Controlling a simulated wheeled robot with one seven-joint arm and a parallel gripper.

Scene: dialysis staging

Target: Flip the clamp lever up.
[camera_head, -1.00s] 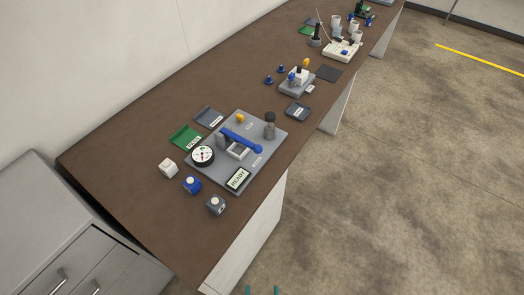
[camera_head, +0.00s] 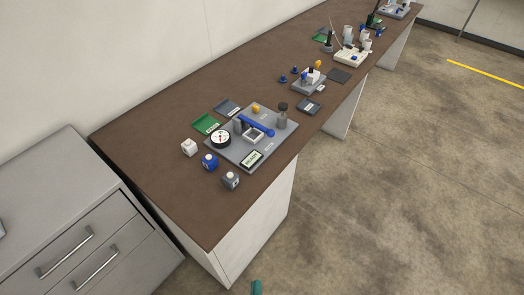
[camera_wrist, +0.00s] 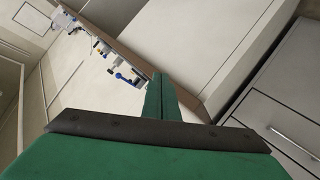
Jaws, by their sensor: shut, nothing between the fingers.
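The clamp lever (camera_head: 256,126) is a blue bar on a grey board (camera_head: 233,160) on the brown bench. It lies low, slanting down to the right in the head view, with its rounded end toward the grey post. A small blue shape in the wrist view (camera_wrist: 127,78) looks like the lever, far off and tilted. My gripper's teal tip (camera_head: 256,287) shows at the bottom edge of the head view, well short of the bench. In the wrist view my green gripper fingers (camera_wrist: 161,82) are together and empty, far from the lever.
The board also bears a round gauge (camera_head: 220,139), a display (camera_head: 252,159) and a grey post (camera_head: 282,115). White, blue and grey small blocks stand before it on the bench (camera_head: 160,160). A drawer cabinet (camera_head: 75,225) stands at left. Open floor (camera_head: 400,190) lies to the right.

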